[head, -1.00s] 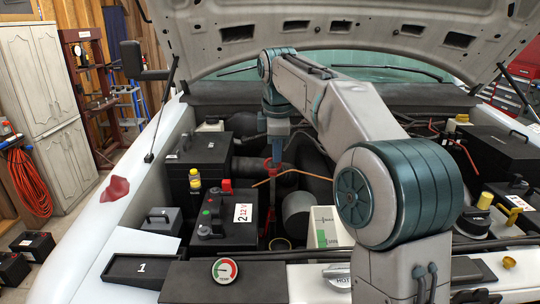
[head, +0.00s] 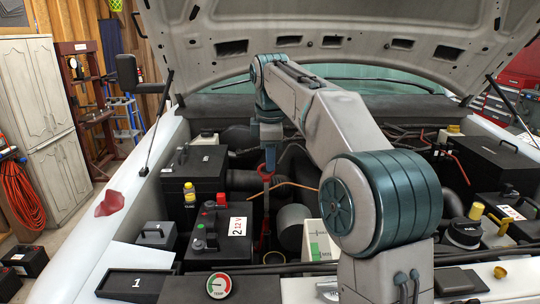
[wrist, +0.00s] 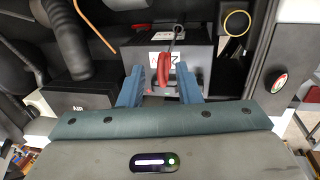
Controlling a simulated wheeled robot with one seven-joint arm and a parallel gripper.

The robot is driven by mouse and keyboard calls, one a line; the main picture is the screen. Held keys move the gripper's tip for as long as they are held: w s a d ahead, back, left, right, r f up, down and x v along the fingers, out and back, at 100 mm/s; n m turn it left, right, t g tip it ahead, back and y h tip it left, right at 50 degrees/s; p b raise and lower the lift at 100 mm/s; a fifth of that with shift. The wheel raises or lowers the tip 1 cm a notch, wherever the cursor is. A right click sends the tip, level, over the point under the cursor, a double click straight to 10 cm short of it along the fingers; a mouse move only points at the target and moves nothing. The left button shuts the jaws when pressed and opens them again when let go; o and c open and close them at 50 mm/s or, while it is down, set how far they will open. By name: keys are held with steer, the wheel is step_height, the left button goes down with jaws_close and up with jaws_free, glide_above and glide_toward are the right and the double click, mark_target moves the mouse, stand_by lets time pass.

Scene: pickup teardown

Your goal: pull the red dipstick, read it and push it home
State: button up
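The red dipstick handle (head: 265,172) stands in the engine bay, right of the black 12 V battery, with a stem running down. In the head view my gripper (head: 269,145) points down just above it. In the wrist view the red handle (wrist: 164,66) lies between the two blue fingers of my gripper (wrist: 164,82). The fingers stand apart, with a gap at least on the right side; contact on the left is unclear. The dipstick's lower end is hidden, and no reading shows.
The 12 V battery (head: 222,240) and a black box (head: 199,178) stand left of the handle. A copper-coloured pipe (head: 292,185) and a grey cylinder (head: 292,226) are close on its right. A round gauge (head: 219,286) sits on the front edge. The raised hood (head: 340,25) hangs above.

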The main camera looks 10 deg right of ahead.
step_height(320, 180, up, 12)
steer(key=s, duration=0.2)
steer(key=shift+s+f, duration=0.15)
steer(key=shift+s, duration=0.05)
stand_by(0.4)
steer(key=shift+a, duration=0.1)
steer(key=shift+s, duration=0.1)
